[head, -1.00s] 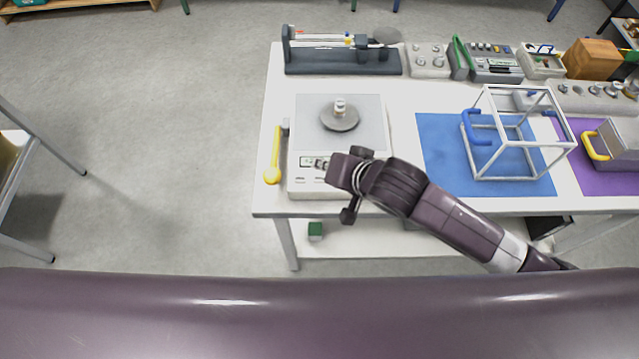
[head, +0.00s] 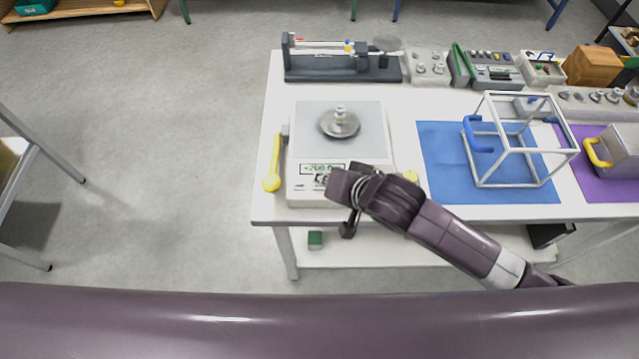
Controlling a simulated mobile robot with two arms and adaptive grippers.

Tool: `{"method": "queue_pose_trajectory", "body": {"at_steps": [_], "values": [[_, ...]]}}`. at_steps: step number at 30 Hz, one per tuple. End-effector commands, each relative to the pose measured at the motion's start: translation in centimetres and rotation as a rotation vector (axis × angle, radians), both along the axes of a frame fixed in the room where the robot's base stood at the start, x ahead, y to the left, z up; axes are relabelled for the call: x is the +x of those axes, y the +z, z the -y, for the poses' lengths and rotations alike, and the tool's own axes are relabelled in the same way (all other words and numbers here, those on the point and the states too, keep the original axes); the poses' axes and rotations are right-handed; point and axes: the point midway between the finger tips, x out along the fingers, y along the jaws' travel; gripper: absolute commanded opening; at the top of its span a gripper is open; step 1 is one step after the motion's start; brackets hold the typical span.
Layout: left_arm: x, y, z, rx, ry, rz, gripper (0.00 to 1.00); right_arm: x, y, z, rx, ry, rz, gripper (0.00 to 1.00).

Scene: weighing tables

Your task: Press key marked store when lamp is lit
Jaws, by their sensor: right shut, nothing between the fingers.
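A white balance (head: 303,195) stands at the left end of the table. A round metal weight (head: 340,121) sits on its grey pan plate (head: 370,140). Its display (head: 317,168) is greenish and reads about +200.0. My right gripper (head: 321,180) is shut and empty, over the balance's front panel just below the display. My right wrist covers the right part of that panel. No key marking can be read, and I cannot make out a lamp. My left gripper is not in view.
A yellow-ended tool (head: 273,165) lies left of the balance. A dark beam scale (head: 340,67) stands behind. To the right are a blue mat (head: 440,180) with a white open frame (head: 520,183), and a purple mat (head: 605,190).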

Motion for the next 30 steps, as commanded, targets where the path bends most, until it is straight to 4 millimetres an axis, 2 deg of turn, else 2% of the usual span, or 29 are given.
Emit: {"method": "queue_pose_trajectory", "body": {"at_steps": [18, 30], "values": [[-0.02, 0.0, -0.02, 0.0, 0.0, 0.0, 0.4, 0.0, 0.0, 0.0, 0.0, 0.0, 0.0, 0.0], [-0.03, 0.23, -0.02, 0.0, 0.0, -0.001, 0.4, 0.0, -0.83, -0.01, 0.0, -0.001, 0.001, 0.0]]}}
